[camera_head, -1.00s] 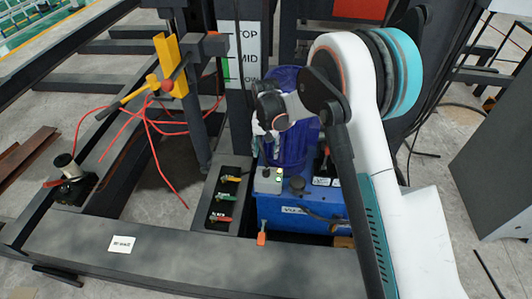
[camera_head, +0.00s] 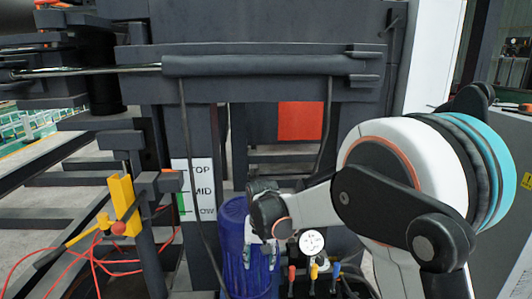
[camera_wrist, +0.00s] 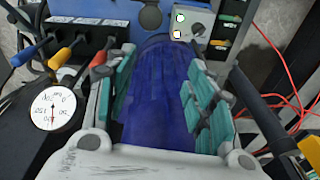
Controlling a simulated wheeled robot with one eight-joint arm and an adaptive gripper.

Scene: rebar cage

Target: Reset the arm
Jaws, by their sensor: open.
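My arm (camera_head: 400,150), white with black joints and a teal ring, fills the right of the head view. It is bent, with its wrist (camera_head: 268,212) reaching left in front of the blue cylinder (camera_head: 235,215). My gripper (camera_wrist: 160,65) shows in the wrist view with its teal-padded fingers spread apart. The blue cylinder (camera_wrist: 155,85) shows between and beyond the fingers; whether they touch it, I cannot tell. In the head view my gripper is small and partly hidden below the wrist.
A round gauge (camera_head: 312,242) and several coloured levers (camera_head: 314,271) stand right of the cylinder. A TOP/MID/LOW sign (camera_head: 198,190) is on a dark post behind. A yellow bracket (camera_head: 123,205) and red cables (camera_head: 100,262) are at the left. A button box (camera_wrist: 190,22) shows in the wrist view.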

